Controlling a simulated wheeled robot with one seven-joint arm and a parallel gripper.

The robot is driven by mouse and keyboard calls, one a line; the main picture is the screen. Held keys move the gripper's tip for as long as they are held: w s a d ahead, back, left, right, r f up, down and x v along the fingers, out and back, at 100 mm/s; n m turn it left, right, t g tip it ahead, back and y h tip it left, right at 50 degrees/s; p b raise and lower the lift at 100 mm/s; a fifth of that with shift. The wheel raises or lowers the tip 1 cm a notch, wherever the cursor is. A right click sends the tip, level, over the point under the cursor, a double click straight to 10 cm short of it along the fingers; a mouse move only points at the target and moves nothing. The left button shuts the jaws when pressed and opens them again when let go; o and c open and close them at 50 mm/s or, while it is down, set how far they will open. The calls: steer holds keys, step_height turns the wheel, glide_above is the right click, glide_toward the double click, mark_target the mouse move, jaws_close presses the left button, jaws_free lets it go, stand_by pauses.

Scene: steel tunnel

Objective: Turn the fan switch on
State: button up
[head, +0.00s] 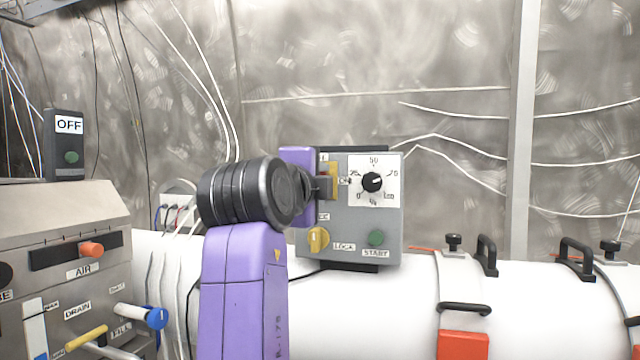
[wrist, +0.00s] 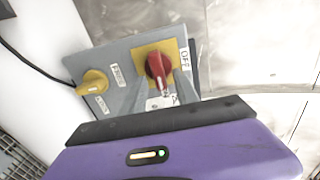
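A grey control box (head: 362,225) on the white duct carries a red rotary switch on a yellow plate (head: 333,170). In the wrist view the red switch (wrist: 158,68) sits on the yellow plate (wrist: 143,50), with an OFF label beside it. No fan label is legible. My gripper (head: 326,188) is at the box's left side and hides most of the switch in the head view. In the wrist view, its grey fingers (wrist: 163,84) stand apart on either side of the red handle. I cannot tell whether they touch it.
The box also has a black dial (head: 372,182), a yellow knob (head: 318,239) by LOCK and a green START button (head: 376,237). A grey machine (head: 60,222) with levers stands left. The white duct (head: 390,310) runs below, with black handles (head: 487,255) at right.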

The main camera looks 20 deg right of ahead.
steer(key=v, duration=0.7)
steer(key=shift+s, duration=0.15)
steer(key=shift+a, duration=0.15)
